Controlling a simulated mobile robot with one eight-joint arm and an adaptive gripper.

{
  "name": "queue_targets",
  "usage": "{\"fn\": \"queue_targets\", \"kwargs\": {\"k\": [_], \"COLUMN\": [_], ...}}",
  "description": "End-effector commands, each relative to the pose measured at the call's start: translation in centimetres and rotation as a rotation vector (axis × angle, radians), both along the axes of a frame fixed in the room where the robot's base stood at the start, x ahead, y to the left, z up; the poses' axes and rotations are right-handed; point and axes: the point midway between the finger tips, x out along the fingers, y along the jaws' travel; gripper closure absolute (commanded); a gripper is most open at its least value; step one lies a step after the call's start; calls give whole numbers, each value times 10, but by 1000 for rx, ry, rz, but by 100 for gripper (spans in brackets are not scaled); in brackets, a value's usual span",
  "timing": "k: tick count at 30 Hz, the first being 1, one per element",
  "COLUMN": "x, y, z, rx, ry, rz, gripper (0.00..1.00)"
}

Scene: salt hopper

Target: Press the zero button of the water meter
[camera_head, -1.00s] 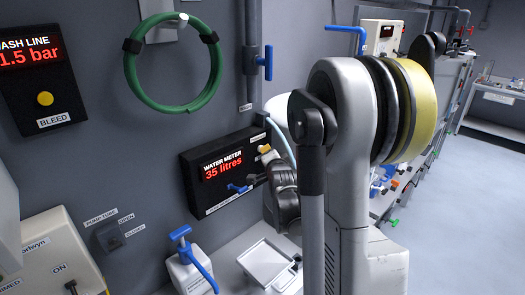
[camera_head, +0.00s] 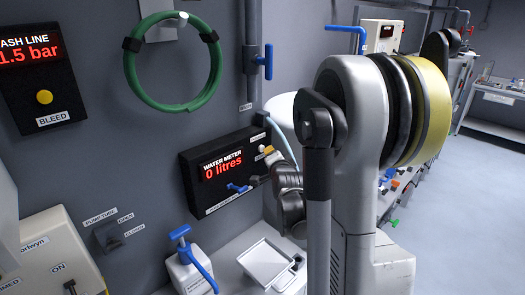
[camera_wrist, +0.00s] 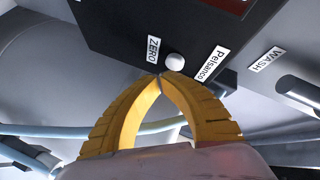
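The water meter (camera_head: 222,190) is a black box on the grey wall, with a red display (camera_head: 222,166) reading "0 litres". Its round white zero button (camera_wrist: 174,61) shows in the wrist view, beside a ZERO label (camera_wrist: 153,49). My gripper (camera_wrist: 160,75) has two curved yellow fingers with their tips together and nothing between them. The tips are right at the near edge of the button; I cannot tell whether they touch it. In the head view my gripper (camera_head: 268,150) is small, at the meter's right end, partly hidden by my arm.
A blue-handled valve (camera_head: 266,62) on a pipe and a green hose coil (camera_head: 172,107) hang above. A white bottle with a blue pump (camera_head: 190,270) and a white tray (camera_head: 266,263) are below. In the wrist view a metal cylinder (camera_wrist: 300,92) lies near the WASH label.

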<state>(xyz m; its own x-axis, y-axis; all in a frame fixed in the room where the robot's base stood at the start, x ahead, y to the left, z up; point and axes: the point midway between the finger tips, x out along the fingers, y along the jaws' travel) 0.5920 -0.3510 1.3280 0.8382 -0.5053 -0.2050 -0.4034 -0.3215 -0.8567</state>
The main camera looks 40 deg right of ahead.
Motion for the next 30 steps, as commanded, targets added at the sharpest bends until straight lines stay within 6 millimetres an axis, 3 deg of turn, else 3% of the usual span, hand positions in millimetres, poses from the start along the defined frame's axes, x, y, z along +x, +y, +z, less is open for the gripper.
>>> {"fn": "queue_targets", "kwargs": {"k": [11, 24, 30], "x": [-2, -43, -51], "y": [0, -4, -4], "z": [0, -1, 0], "rx": [-1, 2, -1], "ry": [1, 0, 1], "rz": [0, -2, 0], "gripper": [100, 100, 100]}}
